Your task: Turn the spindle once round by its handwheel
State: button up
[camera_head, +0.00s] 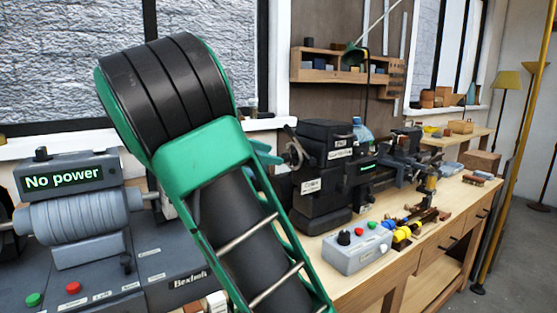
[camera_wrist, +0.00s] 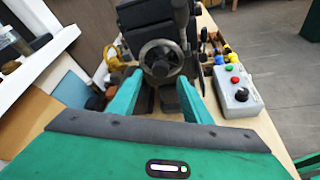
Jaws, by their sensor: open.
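The handwheel (camera_wrist: 150,50) is a grey ring with a hub on the end of the dark lathe headstock (camera_wrist: 140,12). In the head view the handwheel (camera_head: 298,150) shows edge-on at the headstock's left end. My gripper (camera_wrist: 163,82) is open, with its two green fingers pointing at the wheel, one on each side of its lower part. I cannot tell if they touch it. In the head view only a teal piece of my gripper (camera_head: 264,154) shows beside the wheel; my arm hides the rest. The spindle itself is hidden inside the headstock.
A grey control box (camera_head: 357,247) with coloured buttons stands on the wooden bench (camera_head: 336,283) in front of the lathe. Yellow-handled tools (camera_head: 406,232) lie right of it. A grey machine reading "No power" (camera_head: 62,180) stands at left. A window sill is behind.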

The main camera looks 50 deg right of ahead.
jog(key=x, duration=0.5)
jog(key=shift+s+d+f, duration=0.1)
jog(key=shift+d+f, duration=0.05)
jog(key=shift+d, duration=0.2)
